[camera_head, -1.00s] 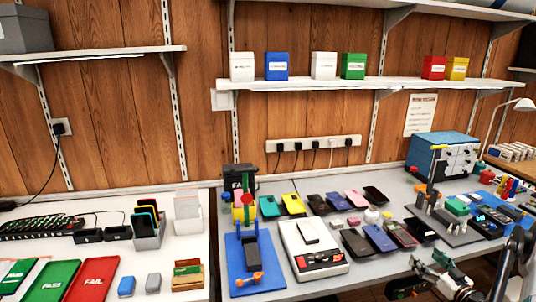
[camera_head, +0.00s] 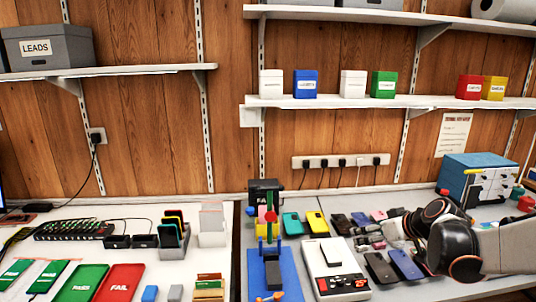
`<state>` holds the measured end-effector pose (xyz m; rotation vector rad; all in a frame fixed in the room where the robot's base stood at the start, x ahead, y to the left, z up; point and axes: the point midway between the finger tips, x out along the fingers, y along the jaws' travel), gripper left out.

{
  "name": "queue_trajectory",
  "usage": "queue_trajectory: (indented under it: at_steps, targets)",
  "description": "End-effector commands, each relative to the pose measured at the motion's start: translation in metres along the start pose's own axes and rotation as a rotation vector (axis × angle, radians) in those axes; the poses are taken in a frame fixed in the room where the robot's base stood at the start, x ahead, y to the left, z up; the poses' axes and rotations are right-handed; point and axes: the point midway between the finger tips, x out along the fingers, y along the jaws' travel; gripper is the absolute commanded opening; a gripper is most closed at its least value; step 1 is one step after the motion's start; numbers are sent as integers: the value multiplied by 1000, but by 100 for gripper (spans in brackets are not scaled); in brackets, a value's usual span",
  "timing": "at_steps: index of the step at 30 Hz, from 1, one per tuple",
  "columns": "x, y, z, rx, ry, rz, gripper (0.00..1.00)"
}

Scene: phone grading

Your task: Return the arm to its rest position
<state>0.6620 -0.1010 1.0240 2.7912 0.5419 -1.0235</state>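My arm (camera_head: 462,245), pale grey with black joints and thin orange rings, reaches in from the right edge. It is bent above the right-hand bench and covers part of the phones there. I cannot make out my gripper's fingers; they are hidden or out of the picture. I see nothing held.
A blue box (camera_head: 480,181) stands behind the arm. Trays marked PASS (camera_head: 83,280) and FAIL (camera_head: 122,280) lie left.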

Motion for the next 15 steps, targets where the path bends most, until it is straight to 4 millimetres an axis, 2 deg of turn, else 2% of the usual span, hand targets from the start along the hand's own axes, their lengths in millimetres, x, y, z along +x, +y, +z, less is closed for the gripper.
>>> queue_trajectory:
  at_steps: [1,6,13,15]
  targets:
    - [-11,-23,-7,-18,-27,-3,78]
    - [-45,-80,-15,-68,-115,13,78]
    - [-98,-145,-11,-142,-208,56,78]
    - [-112,-157,2,-130,-225,77,78]
